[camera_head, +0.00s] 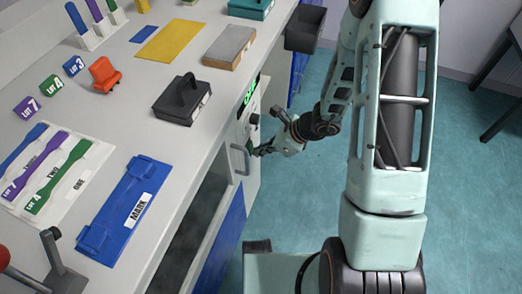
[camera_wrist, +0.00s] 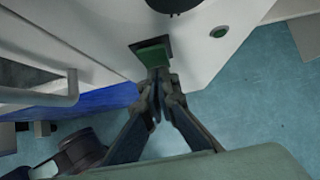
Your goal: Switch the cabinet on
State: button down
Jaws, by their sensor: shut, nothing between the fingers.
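The cabinet (camera_head: 252,183) is a pale panel set under the bench edge, with a lit green display (camera_head: 250,90) near its top. In the wrist view its white front (camera_wrist: 195,60) carries a green rocker switch (camera_wrist: 152,54) in a dark frame. My gripper (camera_head: 257,152) is at the cabinet's lower front. In the wrist view my gripper (camera_wrist: 157,76) is shut and empty, its tips at the switch's lower edge; contact is unclear.
A grey handle (camera_head: 240,159) sticks out left of my gripper, and also shows in the wrist view (camera_wrist: 45,98). The bench top (camera_head: 135,120) holds a black weight with a handle (camera_head: 182,100), a blue tray (camera_head: 125,210) and coloured samples. The floor (camera_head: 300,190) right of the cabinet is clear.

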jog(key=shift+w+a+f+y+b, duration=0.1)
jog(key=shift+a+y+b, duration=0.15)
jog(key=shift+b, duration=0.35)
jog(key=shift+r+p, duration=0.55)
jog(key=shift+r, duration=0.3)
jog(key=shift+d, duration=0.1)
jog(key=d+f+p+v, duration=0.1)
jog(key=p+v, duration=0.3)
jog(key=v, duration=0.9)
jog(key=shift+s+d+f, duration=0.2)
jog(key=shift+s, duration=0.2)
